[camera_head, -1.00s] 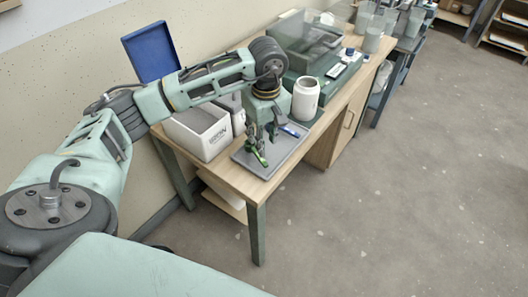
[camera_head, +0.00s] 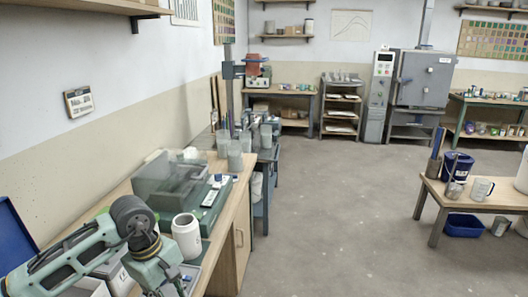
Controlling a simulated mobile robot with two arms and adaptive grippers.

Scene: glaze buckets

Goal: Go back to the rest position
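My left arm (camera_head: 62,255) comes in at the lower left of the head view, over the near end of the long workbench (camera_head: 238,190). Its wrist (camera_head: 152,262) points down beside a white jar (camera_head: 187,236). The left gripper's fingers are cut off by the bottom edge, so I cannot see whether they are open or hold anything. My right arm and gripper are not in view.
Green-grey equipment (camera_head: 180,180) stands on the workbench, with a blue lid (camera_head: 14,238) at the left. A low table (camera_head: 470,195) with a dark blue bucket (camera_head: 457,166) stands at the right. The floor between (camera_head: 320,215) is clear.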

